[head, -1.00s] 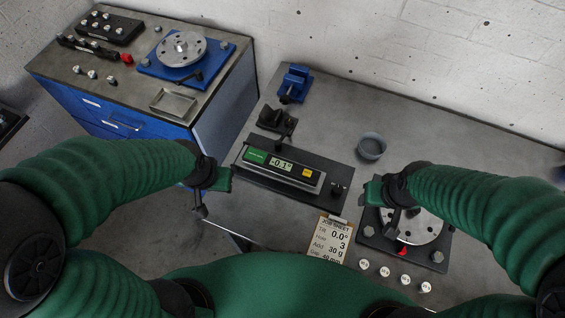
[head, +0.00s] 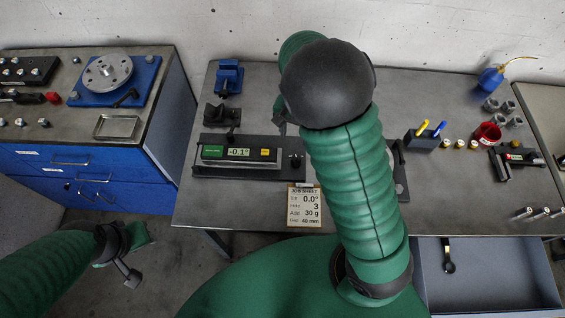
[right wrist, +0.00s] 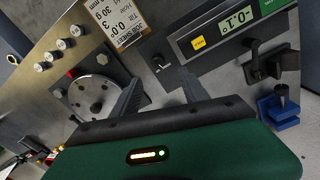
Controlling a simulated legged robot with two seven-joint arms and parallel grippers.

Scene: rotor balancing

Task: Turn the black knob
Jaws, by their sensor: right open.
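The black knob (head: 296,160) stands upright at the right end of the dark base plate (head: 225,173) that carries the digital level (head: 238,154). The level's display reads -0.1°. In the right wrist view the knob (right wrist: 158,61) shows just beyond and roughly between my right gripper's two fingertips (right wrist: 160,84). That gripper is open, empty and apart from the knob. In the head view, my right gripper (head: 281,117) is mostly hidden by my forearm, above the level. My left gripper (head: 124,256) hangs left of the table, away from the knob; its jaws are unclear.
A job sheet (head: 305,205) lies in front of the knob. The rotor disc (right wrist: 94,94) with a red mark is near the gripper in the wrist view. A blue vise (head: 229,77) and a black block (head: 221,114) stand behind the level. An open drawer (head: 490,275) juts out at front right.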

